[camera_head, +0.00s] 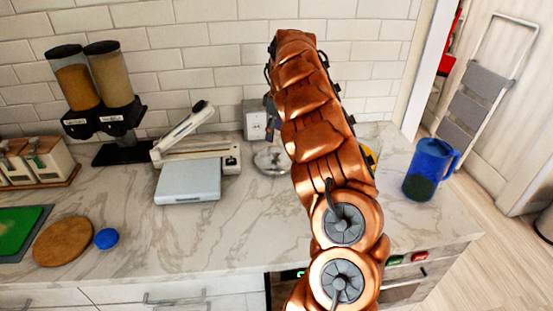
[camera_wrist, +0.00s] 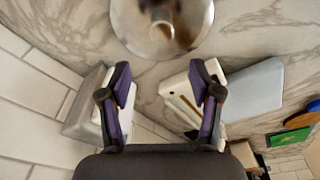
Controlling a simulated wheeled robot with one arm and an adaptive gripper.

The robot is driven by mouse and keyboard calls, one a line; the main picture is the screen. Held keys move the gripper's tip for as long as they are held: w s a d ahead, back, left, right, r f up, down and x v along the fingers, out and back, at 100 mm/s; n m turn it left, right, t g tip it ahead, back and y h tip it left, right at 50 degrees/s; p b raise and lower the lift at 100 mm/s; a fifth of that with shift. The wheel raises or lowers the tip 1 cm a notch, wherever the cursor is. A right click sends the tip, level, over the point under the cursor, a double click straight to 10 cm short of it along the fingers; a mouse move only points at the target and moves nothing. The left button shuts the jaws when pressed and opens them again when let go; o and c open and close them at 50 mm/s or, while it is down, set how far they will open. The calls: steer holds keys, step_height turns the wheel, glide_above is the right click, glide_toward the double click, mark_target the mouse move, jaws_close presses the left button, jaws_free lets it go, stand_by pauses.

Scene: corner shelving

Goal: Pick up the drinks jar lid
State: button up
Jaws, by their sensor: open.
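A round, shiny, see-through lid (camera_head: 272,160), which looks like the drinks jar lid, lies on the marble counter just left of my arm in the head view. Its right edge seems partly hidden by the arm. In the wrist view the lid (camera_wrist: 165,28) is at the top centre, cut off by the frame edge, with a brownish reflection or knob in its middle. My gripper (camera_wrist: 160,82) is open and empty, its two purple-padded fingers apart. The lid is beyond the fingertips and not between them. The gripper is mostly hidden behind my arm in the head view.
A white box (camera_head: 256,120) stands against the tiled wall behind the lid. A white lever device (camera_head: 200,150) and a pale flat slab (camera_head: 188,181) are to its left. A blue jug (camera_head: 428,170) stands right of my arm. The front middle counter is clear.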

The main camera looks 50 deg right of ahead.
mark_target(276, 151)
steer(key=shift+s+d+f, duration=0.2)
steer(key=shift+s+f, duration=0.1)
steer(key=shift+s, duration=0.15)
steer(key=shift+f, duration=0.4)
steer(key=shift+w+a+f+p, duration=0.15)
steer(key=shift+f+p, duration=0.5)
steer(key=shift+f, duration=1.05)
steer(key=shift+a+f+p, duration=0.1)
steer(key=shift+f+p, duration=0.5)
steer(key=shift+f, duration=1.1)
jaws_close()
